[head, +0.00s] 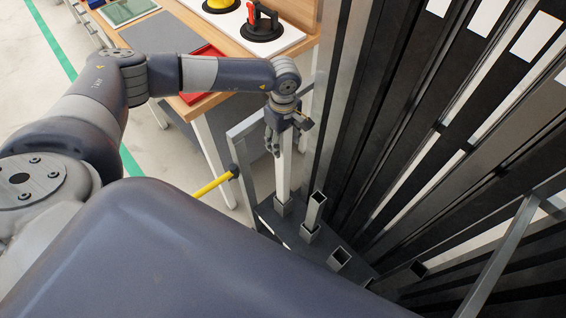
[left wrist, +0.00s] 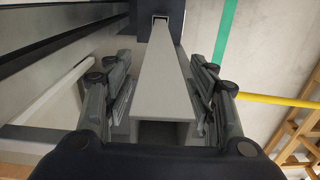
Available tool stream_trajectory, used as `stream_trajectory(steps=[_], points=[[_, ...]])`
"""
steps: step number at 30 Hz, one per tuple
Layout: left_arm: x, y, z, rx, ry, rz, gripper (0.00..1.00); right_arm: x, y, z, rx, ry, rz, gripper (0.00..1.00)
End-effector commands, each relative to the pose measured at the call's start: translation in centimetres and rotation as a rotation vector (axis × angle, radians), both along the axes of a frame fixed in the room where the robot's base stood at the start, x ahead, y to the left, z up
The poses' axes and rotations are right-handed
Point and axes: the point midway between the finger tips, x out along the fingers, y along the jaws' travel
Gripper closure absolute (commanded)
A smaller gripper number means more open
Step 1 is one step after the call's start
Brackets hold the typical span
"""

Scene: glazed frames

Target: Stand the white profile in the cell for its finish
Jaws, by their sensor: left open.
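The white profile (head: 284,172) stands upright, its foot in the leftmost square cell (head: 284,208) of the dark rack base. In the left wrist view the profile (left wrist: 163,85) runs away from the camera, its hollow near end facing me and its far end in a dark socket (left wrist: 160,21). My left gripper (head: 276,143) is open around the profile's upper part. In the left wrist view its fingers (left wrist: 163,95) are on both sides, with gaps between them and the profile. My right gripper is not in view.
A short grey profile (head: 315,208) stands in the neighbouring cell. Another cell (head: 340,258) nearer me looks empty. Tall dark rack uprights and white cards (head: 536,37) fill the right. A workbench (head: 290,45) with a red tray (head: 206,52) and suction lifters (head: 262,22) stands behind.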

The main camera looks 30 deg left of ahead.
Motion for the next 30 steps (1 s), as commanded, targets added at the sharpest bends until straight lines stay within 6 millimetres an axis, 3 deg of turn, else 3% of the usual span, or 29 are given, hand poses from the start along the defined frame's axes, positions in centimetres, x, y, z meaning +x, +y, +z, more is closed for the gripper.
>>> stream_trajectory(steps=[10,15,17,30], points=[[-0.02,0.0,-0.95,0.0,0.0,-0.001,0.51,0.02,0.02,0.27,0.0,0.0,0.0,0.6],[-0.02,0.01,-0.92,0.0,0.0,-0.001,0.89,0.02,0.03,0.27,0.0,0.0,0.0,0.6],[-0.02,0.01,-0.92,0.0,0.0,-0.001,1.0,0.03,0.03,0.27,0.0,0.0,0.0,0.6],[0.1,-0.01,-0.69,-0.001,-0.003,0.0,1.0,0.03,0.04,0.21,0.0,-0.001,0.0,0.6]])
